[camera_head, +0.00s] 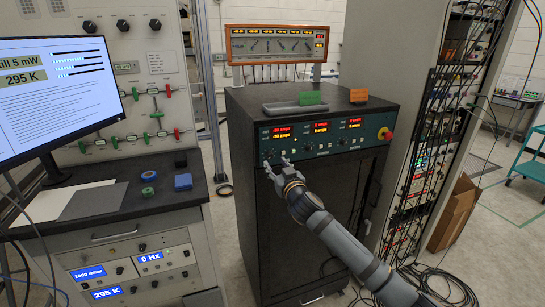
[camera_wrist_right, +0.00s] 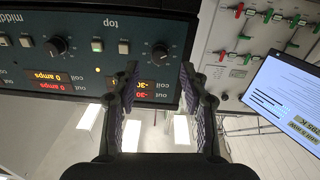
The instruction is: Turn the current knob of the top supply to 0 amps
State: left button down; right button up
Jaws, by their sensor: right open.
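The dark blue-green supply panel (camera_head: 335,142) is on the front of a black cabinet, with three sections in a row. In the right wrist view, upside down, the section labelled "top" (camera_wrist_right: 110,24) has a round black knob (camera_wrist_right: 160,52) with a white pointer mark. Its yellow display (camera_wrist_right: 150,87) shows about -30. My right gripper (camera_head: 276,162) is at the left section in the head view. In the wrist view its open fingers (camera_wrist_right: 160,75) stand either side of the knob's line, apart from it, with nothing between them. My left gripper is not in view.
A second black knob (camera_wrist_right: 57,45) and a display at 0 amps (camera_wrist_right: 47,77) belong to the neighbouring section. A red stop button (camera_head: 385,133) is at the panel's right end. A bench with a monitor (camera_head: 55,88) stands left, an open cable rack (camera_head: 425,150) right.

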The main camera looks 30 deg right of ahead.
aim_at(271, 157)
jog(key=p+x, duration=0.1)
jog(key=x, duration=0.3)
jog(key=shift+w+d, duration=0.1)
jog(key=shift+w, duration=0.1)
grip_shut()
